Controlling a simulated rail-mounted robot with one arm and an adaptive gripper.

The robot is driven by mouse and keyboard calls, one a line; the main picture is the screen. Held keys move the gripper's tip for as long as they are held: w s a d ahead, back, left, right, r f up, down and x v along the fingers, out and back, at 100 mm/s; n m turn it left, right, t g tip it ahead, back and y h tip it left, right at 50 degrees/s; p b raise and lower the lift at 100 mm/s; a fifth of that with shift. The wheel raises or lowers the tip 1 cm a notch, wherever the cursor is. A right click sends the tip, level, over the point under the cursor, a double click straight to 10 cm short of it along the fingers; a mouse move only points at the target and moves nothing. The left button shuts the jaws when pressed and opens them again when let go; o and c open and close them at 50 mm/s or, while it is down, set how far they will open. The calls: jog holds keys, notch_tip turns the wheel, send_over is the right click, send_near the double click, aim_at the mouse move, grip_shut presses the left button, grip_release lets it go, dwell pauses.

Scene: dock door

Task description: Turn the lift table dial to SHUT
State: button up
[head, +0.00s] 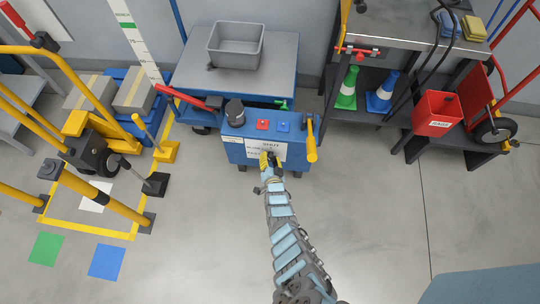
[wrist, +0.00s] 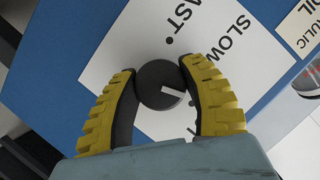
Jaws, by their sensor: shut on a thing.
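The lift table dial (wrist: 154,82) is a round dark grey knob with a white mark, on a white label plate (wrist: 125,55). The mark points right in the wrist view, toward the right finger. My gripper (wrist: 160,84), with yellow ribbed fingers, is shut on the dial from both sides. Some lettering behind the right finger is mostly hidden. In the head view, my gripper (head: 270,162) is at the front of the blue control box (head: 238,148) and covers the dial; SHUT shows above it on the plate.
The box carries red (head: 263,125) and blue (head: 283,126) buttons, a dark cylinder (head: 235,112) and a yellow lever (head: 311,142) close to the right. A grey bin (head: 236,46) stands on the table behind. Yellow rails (head: 95,195) stand left. The floor right is clear.

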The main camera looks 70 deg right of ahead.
jog(key=shift+m+t, duration=0.6)
jog(key=shift+m, duration=0.2)
jog(key=shift+m+t, duration=0.4)
jog(key=shift+m, duration=0.4)
dwell(0.6)
jog(key=o, duration=1.2)
jog(key=shift+a, duration=0.15)
jog(key=shift+w+n+g, duration=0.1)
jog(key=shift+n+g, duration=0.3)
jog(key=shift+n, duration=0.3)
